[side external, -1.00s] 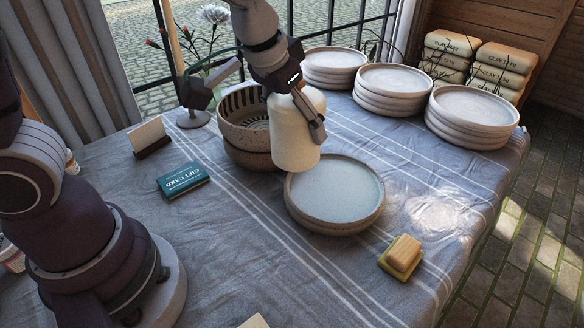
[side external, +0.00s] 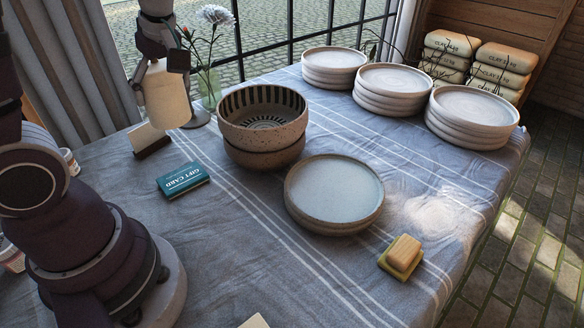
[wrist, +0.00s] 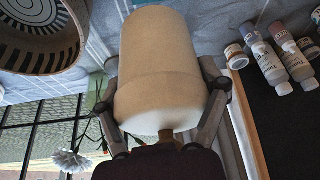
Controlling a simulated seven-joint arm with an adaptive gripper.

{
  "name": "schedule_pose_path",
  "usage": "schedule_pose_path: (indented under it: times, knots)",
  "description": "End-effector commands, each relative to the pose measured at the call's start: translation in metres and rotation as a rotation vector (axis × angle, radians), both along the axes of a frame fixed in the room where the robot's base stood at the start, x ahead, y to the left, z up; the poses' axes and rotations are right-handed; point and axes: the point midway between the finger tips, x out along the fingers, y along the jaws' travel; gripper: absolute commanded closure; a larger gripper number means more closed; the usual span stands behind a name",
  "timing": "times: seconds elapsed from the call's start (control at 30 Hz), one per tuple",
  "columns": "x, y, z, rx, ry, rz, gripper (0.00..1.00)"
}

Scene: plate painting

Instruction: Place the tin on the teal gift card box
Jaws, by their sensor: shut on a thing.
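The cream tin (side external: 166,97) is a plain rounded cylinder held in the air at the left rear of the table in the side external view. My gripper (side external: 162,72) is shut on it from above. The tin fills the middle of the wrist view (wrist: 160,70), with a finger on each side of it. The teal gift card box (side external: 183,179) lies flat on the tablecloth, below and nearer the camera than the tin, apart from it. Its top is bare. It cannot be made out in the wrist view.
A card in a dark stand (side external: 150,140) is close behind the box, below the tin. Two stacked bowls (side external: 262,135) stand to the right. A vase with flowers (side external: 209,85) is behind. Low plates (side external: 333,193) and a sponge (side external: 401,256) lie further right.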

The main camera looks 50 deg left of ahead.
Motion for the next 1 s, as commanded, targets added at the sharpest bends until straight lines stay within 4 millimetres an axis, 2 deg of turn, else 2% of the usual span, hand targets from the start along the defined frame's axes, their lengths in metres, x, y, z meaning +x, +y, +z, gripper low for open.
schedule_pose_path:
  times: [0.2, 0.5, 0.77, 1.0]
  knots:
    - [-0.014, 0.011, 0.002, 0.0, -0.001, 0.13, 0.66]
    - [-0.013, 0.01, -0.025, 0.0, 0.002, 0.12, 0.66]
    - [-0.013, 0.01, -0.053, 0.001, 0.005, 0.118, 0.66]
    - [-0.014, 0.01, -0.099, -0.001, 0.007, 0.118, 0.66]
